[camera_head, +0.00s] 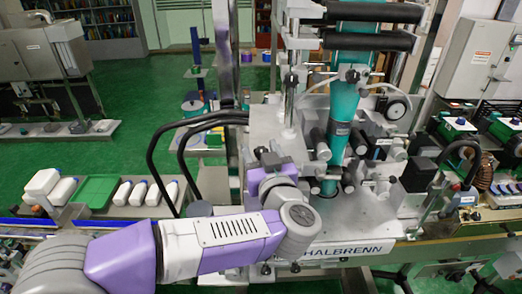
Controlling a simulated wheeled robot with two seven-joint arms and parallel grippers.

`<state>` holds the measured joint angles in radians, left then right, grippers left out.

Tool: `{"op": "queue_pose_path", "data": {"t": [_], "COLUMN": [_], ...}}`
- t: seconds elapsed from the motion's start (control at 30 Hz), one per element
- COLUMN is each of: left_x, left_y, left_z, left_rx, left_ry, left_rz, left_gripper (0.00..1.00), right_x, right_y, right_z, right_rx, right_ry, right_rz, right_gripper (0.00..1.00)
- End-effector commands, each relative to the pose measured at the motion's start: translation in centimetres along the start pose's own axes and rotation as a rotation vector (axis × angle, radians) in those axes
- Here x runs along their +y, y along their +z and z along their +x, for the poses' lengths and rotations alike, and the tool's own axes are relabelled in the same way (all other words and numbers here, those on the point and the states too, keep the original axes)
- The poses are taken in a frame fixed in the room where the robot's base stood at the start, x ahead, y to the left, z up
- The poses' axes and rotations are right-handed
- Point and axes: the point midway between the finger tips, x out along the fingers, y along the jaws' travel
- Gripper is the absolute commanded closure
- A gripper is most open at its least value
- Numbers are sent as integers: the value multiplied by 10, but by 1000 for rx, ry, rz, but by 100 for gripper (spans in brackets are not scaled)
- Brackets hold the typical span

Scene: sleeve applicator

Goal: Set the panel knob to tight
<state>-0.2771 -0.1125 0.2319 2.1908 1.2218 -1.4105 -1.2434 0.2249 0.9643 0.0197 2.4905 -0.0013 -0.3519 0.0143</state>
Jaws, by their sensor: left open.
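My left arm reaches in from the lower left across the front of the sleeve applicator (375,228), which bears the name HALBRENN. My left gripper (268,157) points away from me, close to the grey machine body at its left side. It is open, and its fingertips are small and partly hidden by my wrist. I cannot make out the panel knob or its setting marks; my arm covers part of the machine's front. I see nothing held in the gripper. My right gripper is not in view.
A teal column (343,110) rises from the machine, with black rollers (375,12) above. Black cables (165,140) loop left of my gripper. White bottles (138,192) and a green tray (95,191) lie at the left. A grey cabinet (474,58) stands at the back right.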

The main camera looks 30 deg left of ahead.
Motion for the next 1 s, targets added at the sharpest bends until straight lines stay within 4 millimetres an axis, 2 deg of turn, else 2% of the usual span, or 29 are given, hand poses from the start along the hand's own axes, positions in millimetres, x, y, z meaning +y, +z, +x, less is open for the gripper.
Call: {"op": "queue_pose_path", "data": {"t": [0.2, 0.27, 0.53, 0.77, 1.0], "left_x": [0, 0, 0, 0, -1], "left_y": [0, 0, 0, 0, -1], "left_z": [1, 0, 0, 0, 0], "left_rx": [0, 0, 0, 0, 1], "left_ry": [1, 1, 1, 18, 119], "left_rz": [0, 0, 0, 0, 0], "left_gripper": [43, 51, 92, 93, 93], "right_x": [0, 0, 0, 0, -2], "right_y": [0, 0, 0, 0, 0], "right_z": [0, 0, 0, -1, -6], "right_rx": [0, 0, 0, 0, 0], "right_ry": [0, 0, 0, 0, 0], "right_rz": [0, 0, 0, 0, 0], "right_gripper": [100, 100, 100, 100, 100]}}
